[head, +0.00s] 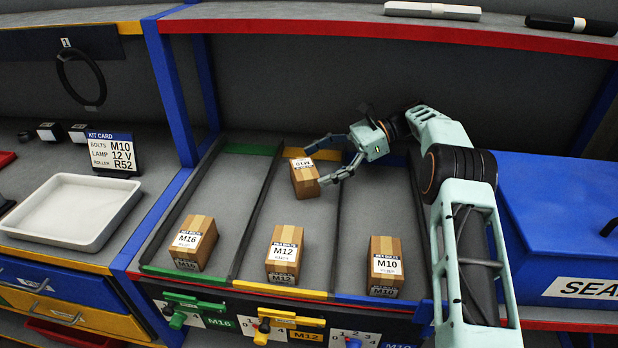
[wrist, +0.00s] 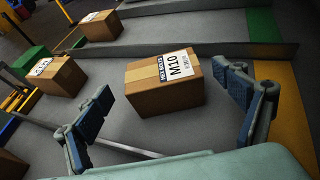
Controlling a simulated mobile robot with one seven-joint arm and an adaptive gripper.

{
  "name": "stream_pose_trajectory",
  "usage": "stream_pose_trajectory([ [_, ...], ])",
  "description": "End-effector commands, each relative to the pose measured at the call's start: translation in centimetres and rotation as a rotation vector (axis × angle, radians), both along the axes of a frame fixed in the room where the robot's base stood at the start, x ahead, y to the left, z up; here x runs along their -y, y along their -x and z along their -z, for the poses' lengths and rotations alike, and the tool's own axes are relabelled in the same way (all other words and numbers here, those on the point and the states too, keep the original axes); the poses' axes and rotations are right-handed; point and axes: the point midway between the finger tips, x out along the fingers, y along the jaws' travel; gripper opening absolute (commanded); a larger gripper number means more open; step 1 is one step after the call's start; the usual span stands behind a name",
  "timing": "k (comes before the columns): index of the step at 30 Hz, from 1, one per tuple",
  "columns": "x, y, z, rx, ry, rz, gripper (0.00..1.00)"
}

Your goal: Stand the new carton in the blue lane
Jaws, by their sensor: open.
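The brown carton (head: 305,182) marked M10 is at the back of the middle, yellow-edged lane (head: 255,214). The blue lane (head: 376,212) is to the right. Another M10 carton (head: 385,266) stands upright at its front; the floor behind it is bare.
An M16 carton (head: 195,243) stands in the left, green-edged lane, and an M12 carton (head: 284,255) at the front of the yellow lane. Low dividers separate the lanes. A red-edged shelf (head: 400,28) hangs above. A blue box (head: 560,215) stands right of my arm.

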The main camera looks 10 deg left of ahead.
Motion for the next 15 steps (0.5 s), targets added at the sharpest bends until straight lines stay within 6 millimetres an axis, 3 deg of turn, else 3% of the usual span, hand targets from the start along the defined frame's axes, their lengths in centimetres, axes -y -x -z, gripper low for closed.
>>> stream_pose_trajectory([
  [15,-4.5,2.1,1.9,0.0,0.003,0.0,0.89],
])
